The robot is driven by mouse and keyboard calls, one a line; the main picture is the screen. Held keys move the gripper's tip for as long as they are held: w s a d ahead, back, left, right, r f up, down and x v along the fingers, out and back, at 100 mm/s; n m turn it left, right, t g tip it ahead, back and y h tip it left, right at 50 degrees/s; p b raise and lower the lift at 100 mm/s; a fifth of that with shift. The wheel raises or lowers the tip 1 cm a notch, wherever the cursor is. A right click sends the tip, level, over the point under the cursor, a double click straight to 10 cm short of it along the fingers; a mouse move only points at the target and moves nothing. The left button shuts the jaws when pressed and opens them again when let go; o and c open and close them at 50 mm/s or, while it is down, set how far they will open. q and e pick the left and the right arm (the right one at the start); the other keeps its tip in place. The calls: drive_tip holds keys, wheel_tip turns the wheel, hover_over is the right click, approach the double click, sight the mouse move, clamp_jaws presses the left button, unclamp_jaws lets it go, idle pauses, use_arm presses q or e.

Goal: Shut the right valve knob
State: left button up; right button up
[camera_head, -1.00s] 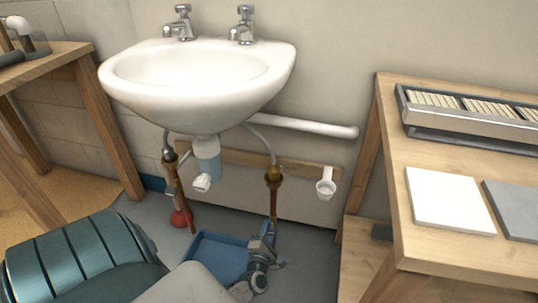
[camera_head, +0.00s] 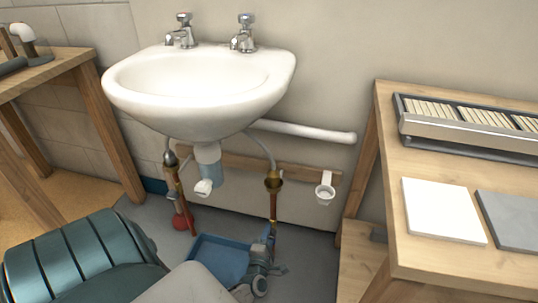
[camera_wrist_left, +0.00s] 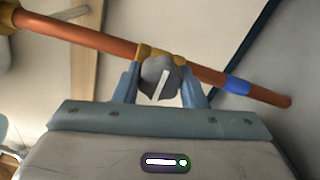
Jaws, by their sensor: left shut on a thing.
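The right valve knob (camera_wrist_left: 161,82) is grey with a white stripe and sits on a brass valve body (camera_wrist_left: 150,50) on a copper pipe. The stripe runs roughly across the pipe. In the left wrist view, my left gripper (camera_wrist_left: 163,78) has one finger on each side of the knob and is shut on it. In the head view, my left gripper (camera_head: 268,238) is low beside the right copper pipe (camera_head: 273,207), under the sink; the knob is too small and covered to make out there. My right gripper is not in view.
The white sink (camera_head: 200,95) hangs above my left gripper. A blue tray (camera_head: 220,258) lies on the floor just left of it. A wooden bench (camera_head: 440,262) stands at the right.

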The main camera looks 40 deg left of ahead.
use_arm(q)
drive_tip(key=o, duration=1)
drive_tip(key=p+v, duration=0.2)
drive_tip(key=v, duration=0.8)
drive_tip(key=shift+s+d, duration=0.15)
drive_tip(key=shift+s, duration=0.25)
